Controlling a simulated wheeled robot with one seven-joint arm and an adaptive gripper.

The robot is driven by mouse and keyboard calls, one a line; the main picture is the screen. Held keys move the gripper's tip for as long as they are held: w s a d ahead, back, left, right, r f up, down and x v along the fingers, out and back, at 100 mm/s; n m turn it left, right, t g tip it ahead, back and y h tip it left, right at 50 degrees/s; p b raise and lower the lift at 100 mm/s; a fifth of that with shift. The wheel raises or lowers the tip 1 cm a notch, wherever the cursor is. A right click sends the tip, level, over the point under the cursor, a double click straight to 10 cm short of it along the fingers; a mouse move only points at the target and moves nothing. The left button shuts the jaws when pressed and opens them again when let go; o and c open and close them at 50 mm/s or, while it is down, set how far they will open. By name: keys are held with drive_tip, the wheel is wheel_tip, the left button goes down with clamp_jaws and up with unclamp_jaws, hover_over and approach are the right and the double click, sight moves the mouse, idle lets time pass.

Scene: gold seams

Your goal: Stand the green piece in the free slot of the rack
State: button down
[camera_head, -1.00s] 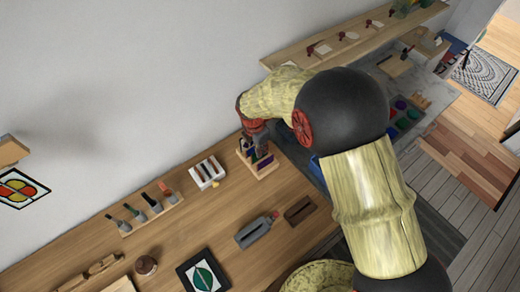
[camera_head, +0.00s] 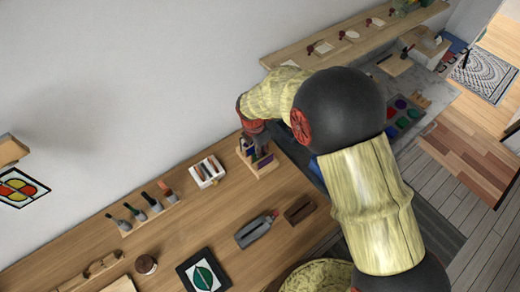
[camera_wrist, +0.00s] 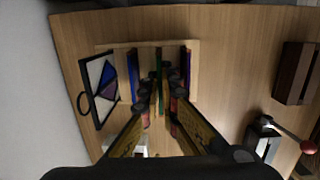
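The rack (camera_wrist: 120,46) is a pale wooden holder on the wooden bench, and it also shows in the head view (camera_head: 263,172). In the wrist view the thin green piece (camera_wrist: 158,66) stands in its middle, between a blue piece (camera_wrist: 134,72) on the left and a purple-and-red piece (camera_wrist: 186,66) on the right. My gripper (camera_wrist: 158,88) points down at the rack, its two fingers on either side of the green piece with a small gap showing around it. It looks open. The green piece's lower edge is hidden.
A framed panel with a ring (camera_wrist: 100,85) lies left of the rack in the wrist view. A white holder (camera_head: 208,172) and a tool stand (camera_head: 145,212) are left of it in the head view. A dark brown block (camera_head: 299,209) and a grey tool (camera_head: 256,231) lie in front.

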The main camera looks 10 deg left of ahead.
drive_tip(key=shift+f, duration=0.85)
idle(0.9)
drive_tip(key=c, duration=2)
unclamp_jaws()
drive_tip(key=shift+o, duration=0.6)
drive_tip(key=o, duration=0.4)
drive_tip(key=shift+r, duration=0.2)
drive_tip(key=shift+r+p, duration=2.6)
drive_tip(key=shift+r, duration=0.8)
